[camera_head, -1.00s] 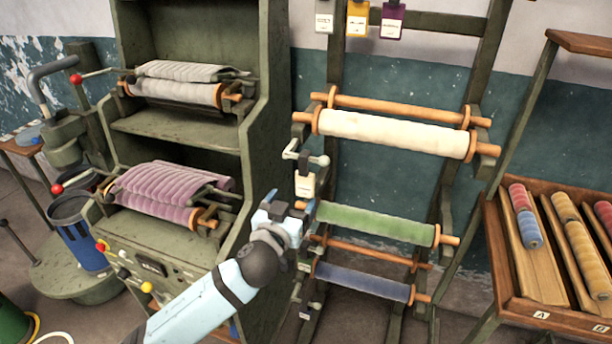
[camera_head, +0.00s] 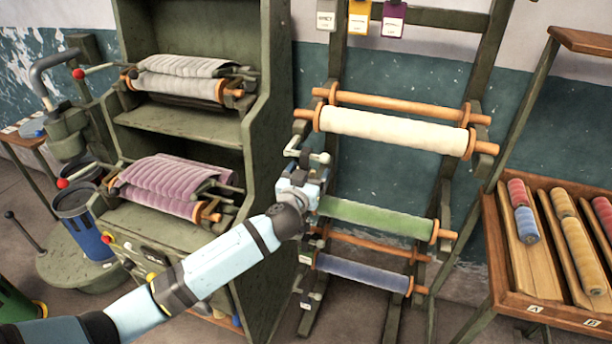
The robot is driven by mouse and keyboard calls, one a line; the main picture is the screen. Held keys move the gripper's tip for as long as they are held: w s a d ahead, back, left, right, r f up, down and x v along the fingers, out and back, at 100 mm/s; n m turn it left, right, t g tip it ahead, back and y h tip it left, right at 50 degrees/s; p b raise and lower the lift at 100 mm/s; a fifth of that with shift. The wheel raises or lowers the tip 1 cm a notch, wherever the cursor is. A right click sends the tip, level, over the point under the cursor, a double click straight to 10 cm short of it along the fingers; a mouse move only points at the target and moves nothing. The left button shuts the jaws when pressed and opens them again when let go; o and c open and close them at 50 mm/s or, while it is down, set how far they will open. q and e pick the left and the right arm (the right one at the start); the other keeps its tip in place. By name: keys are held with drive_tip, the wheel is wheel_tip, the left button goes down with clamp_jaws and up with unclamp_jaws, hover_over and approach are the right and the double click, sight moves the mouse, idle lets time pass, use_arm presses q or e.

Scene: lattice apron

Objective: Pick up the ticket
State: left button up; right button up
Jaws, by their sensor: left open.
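My left gripper (camera_head: 303,178) is open at the left post of the green rack, just left of the green roll (camera_head: 375,217). It covers the spot where a small pale ticket hung below a grey bracket (camera_head: 308,156), so that ticket is mostly or wholly hidden. I cannot tell whether the fingers are around it or only in front of it. Other tickets hang at the top of the rack: a grey one (camera_head: 326,16), a yellow one (camera_head: 359,17) and a purple one (camera_head: 393,19). My right gripper is out of view.
A cream roll (camera_head: 395,131) sits above the gripper and a blue roll (camera_head: 362,273) below. The green machine cabinet (camera_head: 262,150), with grey and purple cloth rolls, stands close on the left. A wooden tray (camera_head: 560,327) of spools is at the right.

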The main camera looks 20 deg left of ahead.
use_arm(q)
drive_tip(key=c, duration=1)
